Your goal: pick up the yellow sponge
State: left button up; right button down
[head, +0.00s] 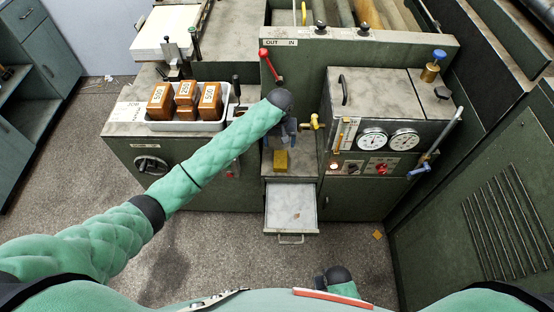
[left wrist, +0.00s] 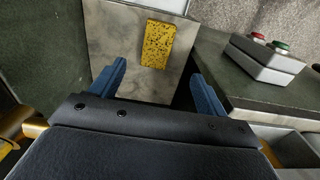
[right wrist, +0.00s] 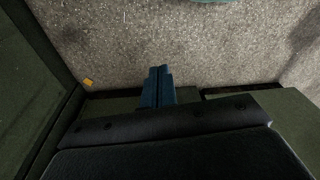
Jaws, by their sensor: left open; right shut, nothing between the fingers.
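The yellow sponge (head: 280,160) lies on a grey metal ledge (head: 305,165) in the middle of the machine front. The left wrist view shows it as a yellow block with dark specks (left wrist: 157,44), standing out from the stained surface. My left gripper (left wrist: 158,72) is open, its blue fingers apart, with the sponge ahead of the gap and not between them. In the head view the left hand (head: 283,135) hangs over the ledge just behind the sponge and partly hides the ledge. My right gripper (right wrist: 160,72) is shut and empty above the floor.
A white tray (head: 190,125) with several brown labelled blocks stands left of my left arm. A gauge box (head: 372,100) with a brass valve is right. A drawer (head: 291,210) is open below the sponge. A small orange piece (head: 377,235) lies on the floor.

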pick_arm(q)
jog(key=p, duration=0.2)
send_over(281, 160)
jog(key=f, duration=0.6)
jog(key=shift+a, duration=0.3)
jog(key=shift+f, duration=0.4)
jog(key=shift+d+f+p, duration=0.2)
jog(key=shift+f+p, duration=0.75)
jog(key=shift+f, duration=1.35)
jog(key=c, duration=1.1)
pick_arm(e)
notch_tip(281, 160, down, 10)
jog(key=s+d, duration=0.2)
jog(key=d, duration=0.1)
jog(key=shift+t, duration=0.3)
pick_arm(q)
jog(key=shift+r, duration=0.15)
